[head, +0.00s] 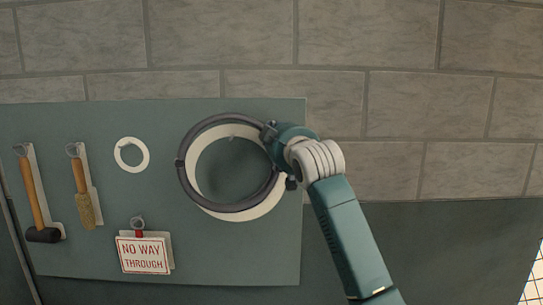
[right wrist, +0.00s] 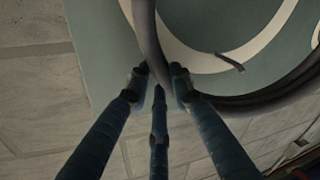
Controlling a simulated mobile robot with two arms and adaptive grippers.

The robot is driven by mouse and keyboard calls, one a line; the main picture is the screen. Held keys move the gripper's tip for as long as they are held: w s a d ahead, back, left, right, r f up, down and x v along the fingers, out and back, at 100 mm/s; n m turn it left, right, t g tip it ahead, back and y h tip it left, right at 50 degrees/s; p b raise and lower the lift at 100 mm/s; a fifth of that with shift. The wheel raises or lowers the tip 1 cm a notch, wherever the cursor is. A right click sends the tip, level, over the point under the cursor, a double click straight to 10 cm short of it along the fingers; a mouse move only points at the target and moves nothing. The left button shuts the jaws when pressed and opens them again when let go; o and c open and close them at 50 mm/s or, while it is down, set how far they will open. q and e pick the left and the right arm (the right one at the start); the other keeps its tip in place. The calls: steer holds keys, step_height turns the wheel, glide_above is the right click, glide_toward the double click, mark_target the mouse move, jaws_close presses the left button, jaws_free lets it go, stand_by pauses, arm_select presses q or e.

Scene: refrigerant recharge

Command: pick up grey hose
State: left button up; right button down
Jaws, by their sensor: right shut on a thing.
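The grey hose (head: 185,185) is coiled in a large ring in front of the teal pegboard (head: 250,280) in the head view. Behind it is a thick white ring outline (head: 264,207) on the board. My right gripper (head: 272,135) is at the upper right of the coil, shut on the hose. In the right wrist view the hose (right wrist: 146,35) runs down between the fingertips (right wrist: 156,82). A small peg (right wrist: 230,62) stands out of the board inside the coil. I cannot tell whether the hose still touches a peg. My left gripper is not in view.
A hammer (head: 34,200), a brush (head: 84,195) and a "NO WAY THROUGH" sign (head: 143,255) hang on the board's left. The stone wall (head: 430,100) right of the board is bare.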

steer(key=shift+r, duration=0.85)
steer(key=s+b, duration=0.9)
steer(key=s, duration=1)
steer(key=shift+s+r+b, duration=0.35)
steer(key=shift+s+b, duration=0.05)
